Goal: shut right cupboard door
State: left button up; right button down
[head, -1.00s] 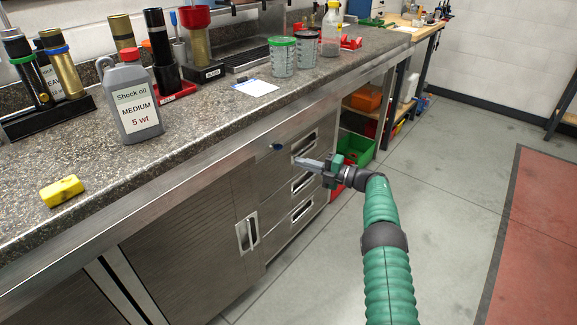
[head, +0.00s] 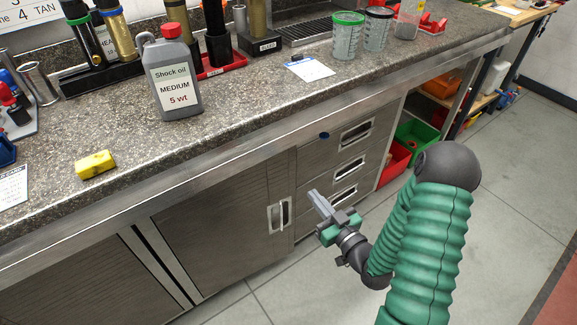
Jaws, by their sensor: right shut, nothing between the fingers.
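The right cupboard door (head: 215,235) is a brushed-metal panel under the worktop, left of the drawers. Its pale upright handle (head: 279,215) is near its right edge. The door looks close to flush with the cabinet front; I cannot tell whether a small gap stays. My right gripper (head: 314,196) is shut and empty. Its fingers point up and left, in front of the drawer column and just right of the door handle, apparently apart from it. My left gripper is not in view.
The stone worktop (head: 240,120) overhangs the cabinet. Drawers (head: 345,165) and a green bin (head: 415,140) are right of the door. The floor in front is clear.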

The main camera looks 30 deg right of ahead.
jog(key=w+b, duration=0.2)
send_near(287, 162)
jog(key=w, duration=0.5)
jog(key=shift+w+f+b, duration=0.15)
jog(key=shift+w+b, duration=0.2)
jog(key=shift+b, duration=0.05)
jog(key=shift+w, duration=0.6)
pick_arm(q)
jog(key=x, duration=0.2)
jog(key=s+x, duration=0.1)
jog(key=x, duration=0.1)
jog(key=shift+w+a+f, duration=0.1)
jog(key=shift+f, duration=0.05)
